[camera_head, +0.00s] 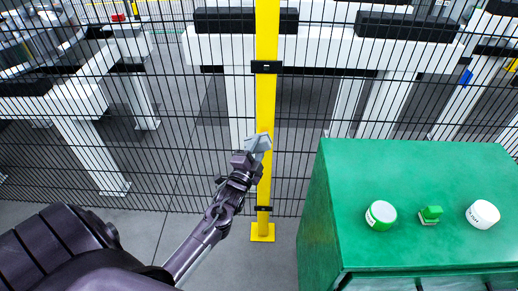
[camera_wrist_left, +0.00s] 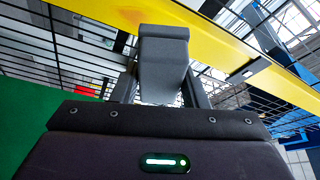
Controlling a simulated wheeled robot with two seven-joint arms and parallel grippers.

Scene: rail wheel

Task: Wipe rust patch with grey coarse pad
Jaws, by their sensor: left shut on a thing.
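My left gripper (camera_head: 250,158) is shut on the grey coarse pad (camera_head: 259,143) and holds it up in front of the yellow fence post (camera_head: 267,110). In the left wrist view the pad (camera_wrist_left: 163,55) sits between the two fingers, with the yellow post (camera_wrist_left: 235,52) running behind it. I cannot tell whether the pad touches the post. No rust patch shows clearly in either view; the pad and gripper cover part of the post. My right gripper is in neither view.
Black wire mesh fencing (camera_head: 190,120) spans behind the post. Grey floor lies open between cabinet and arm.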

